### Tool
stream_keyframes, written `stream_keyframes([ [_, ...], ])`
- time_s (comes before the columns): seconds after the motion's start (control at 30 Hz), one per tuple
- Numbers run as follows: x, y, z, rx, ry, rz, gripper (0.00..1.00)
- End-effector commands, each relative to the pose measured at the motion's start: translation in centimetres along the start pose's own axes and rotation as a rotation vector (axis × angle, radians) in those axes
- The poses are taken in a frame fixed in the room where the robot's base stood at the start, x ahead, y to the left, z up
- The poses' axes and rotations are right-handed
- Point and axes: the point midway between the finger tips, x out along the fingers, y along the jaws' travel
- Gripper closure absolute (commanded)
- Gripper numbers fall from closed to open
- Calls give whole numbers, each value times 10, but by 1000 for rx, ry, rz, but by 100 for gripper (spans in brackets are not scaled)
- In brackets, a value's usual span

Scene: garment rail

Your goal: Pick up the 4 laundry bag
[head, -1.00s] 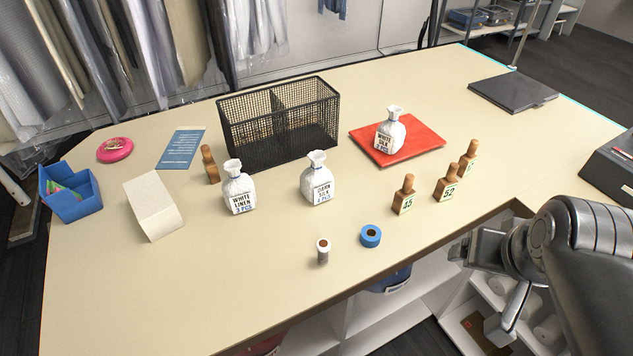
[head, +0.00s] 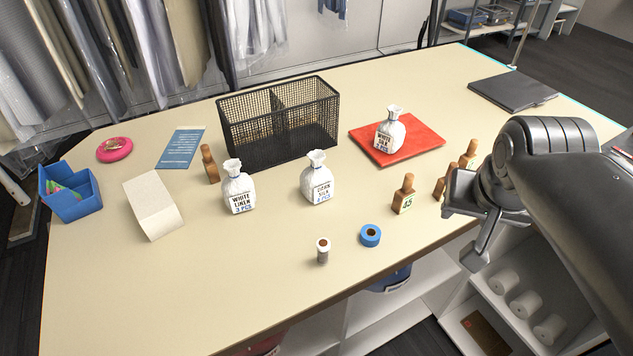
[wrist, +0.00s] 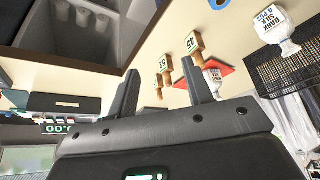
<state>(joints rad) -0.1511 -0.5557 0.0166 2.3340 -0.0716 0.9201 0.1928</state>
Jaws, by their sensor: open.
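Three small white laundry bags with tied necks stand on the table. The dark silk bag (head: 317,182) is in the middle; its count looks like 4 pcs but is small. It also shows at the upper right of the wrist view (wrist: 284,38). The white linen bag (head: 238,190), marked 3 pcs, stands to its left. The white silk bag (head: 390,133) stands on a red mat (head: 425,140); its count is unclear. My gripper (wrist: 160,80) is open and empty, at the table's right front edge in the head view (head: 450,192), well right of the dark silk bag.
Wooden number stamps (head: 403,198) stand between my gripper and the dark silk bag. A blue tape roll (head: 370,236) and a small capped cylinder (head: 323,252) are in front. A black mesh basket (head: 230,128) stands behind. The left front of the table is clear.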

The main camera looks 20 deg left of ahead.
Motion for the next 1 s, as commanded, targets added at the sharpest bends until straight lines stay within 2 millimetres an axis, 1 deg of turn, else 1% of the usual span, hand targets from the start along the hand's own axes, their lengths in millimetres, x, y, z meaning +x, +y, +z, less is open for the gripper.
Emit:
stream_keyframes([
  [0.03,4,-16,-16,-11,-14,-4,54],
  [0.17,11,-55,-52,-16,-31,-4,54],
  [0.2,14,-69,-61,-16,-36,-4,54],
  [0.27,19,-91,-75,-18,-43,-3,54],
  [0.3,23,-106,-83,-19,-47,-3,54],
  [0.37,29,-131,-94,-22,-51,-2,54],
  [0.4,34,-149,-100,-23,-53,-3,54],
  [0.47,41,-176,-108,-25,-57,-3,54],
  [0.5,45,-193,-112,-26,-57,-3,54],
  [0.6,56,-234,-118,-26,-59,-2,54],
  [0.7,64,-265,-119,-24,-60,-2,54],
  [0.8,68,-285,-119,-21,-57,-3,54],
  [0.83,69,-289,-119,-21,-57,-3,54],
  [0.93,76,-294,-118,-19,-58,-2,54],
  [1.0,86,-295,-118,-17,-58,-2,54],
])
